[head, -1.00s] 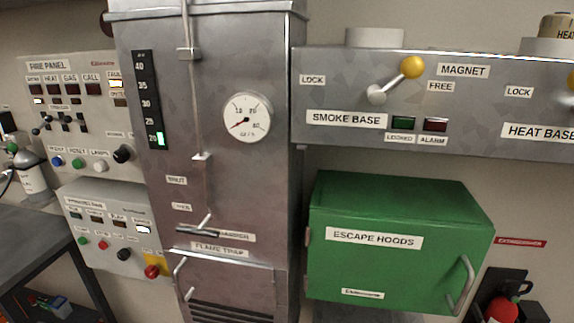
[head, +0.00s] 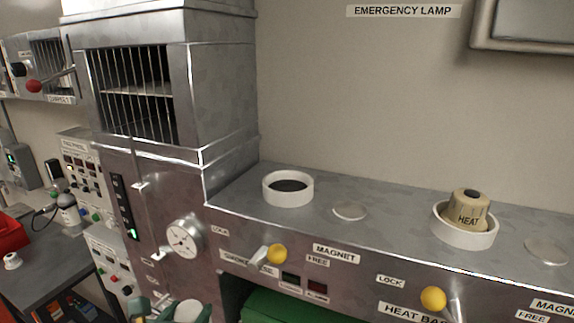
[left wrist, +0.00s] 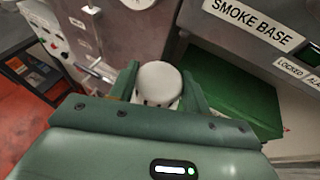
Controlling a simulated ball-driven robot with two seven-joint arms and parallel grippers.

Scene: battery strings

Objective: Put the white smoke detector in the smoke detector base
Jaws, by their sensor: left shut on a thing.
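The white smoke detector (left wrist: 158,80) is clamped between the green fingers of my left gripper (left wrist: 160,92) in the left wrist view. In the head view its white top (head: 188,310) and my left gripper (head: 178,313) show at the bottom edge, in front of the cabinet and below the shelf top. The smoke detector base (head: 273,192) is a white ring with a dark, empty middle on the metal shelf, above the SMOKE BASE label. My right gripper is not in view.
A lever with a yellow knob (head: 277,253) sits on the shelf front, knob toward FREE. A beige heat detector (head: 470,208) stands in another white ring (head: 465,237). A flat round disc (head: 350,211) lies between the rings. A metal cabinet (head: 230,90) borders the shelf on the left.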

